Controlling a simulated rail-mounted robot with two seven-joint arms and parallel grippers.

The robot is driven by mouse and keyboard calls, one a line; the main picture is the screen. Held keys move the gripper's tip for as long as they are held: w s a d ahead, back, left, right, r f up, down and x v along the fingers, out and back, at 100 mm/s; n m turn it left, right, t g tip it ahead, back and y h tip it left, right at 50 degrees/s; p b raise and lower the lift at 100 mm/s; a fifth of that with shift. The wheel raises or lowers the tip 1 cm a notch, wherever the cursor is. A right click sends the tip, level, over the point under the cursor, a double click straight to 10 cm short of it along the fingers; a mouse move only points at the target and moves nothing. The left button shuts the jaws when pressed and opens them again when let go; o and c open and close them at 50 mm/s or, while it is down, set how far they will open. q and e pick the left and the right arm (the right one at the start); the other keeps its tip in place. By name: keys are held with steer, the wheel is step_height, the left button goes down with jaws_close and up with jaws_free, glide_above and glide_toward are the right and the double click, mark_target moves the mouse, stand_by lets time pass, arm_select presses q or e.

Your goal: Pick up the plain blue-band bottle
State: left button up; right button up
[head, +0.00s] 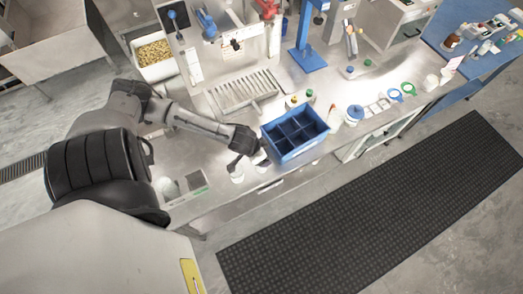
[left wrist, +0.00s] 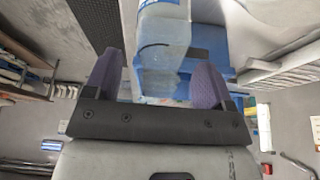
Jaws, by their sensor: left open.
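My left gripper (head: 240,158) is low over the front of the steel bench, just left of the blue divided crate. In the left wrist view its two purple-padded fingers (left wrist: 161,80) are open and apart. A clear, pale bottle (left wrist: 163,45) with a blue band at the picture's top edge stands out between and beyond them. I cannot tell whether either finger touches it. In the head view a small whitish container (head: 236,173) shows just under the gripper, and a pale item (head: 261,160) sits beside the crate, partly hidden. My right gripper is not in view.
The blue divided crate (head: 268,133) stands close to the gripper's right. Small capped bottles (head: 292,103) stand behind it. A squeeze bottle with an orange tip (head: 332,115) and a blue-lidded jar (head: 354,114) are to its right. A slatted drain tray (head: 243,92) lies behind.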

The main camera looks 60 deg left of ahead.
arm_select(q)
steer(key=shift+c, duration=0.3)
steer(key=c, duration=1.1)
steer(key=shift+r, duration=0.15)
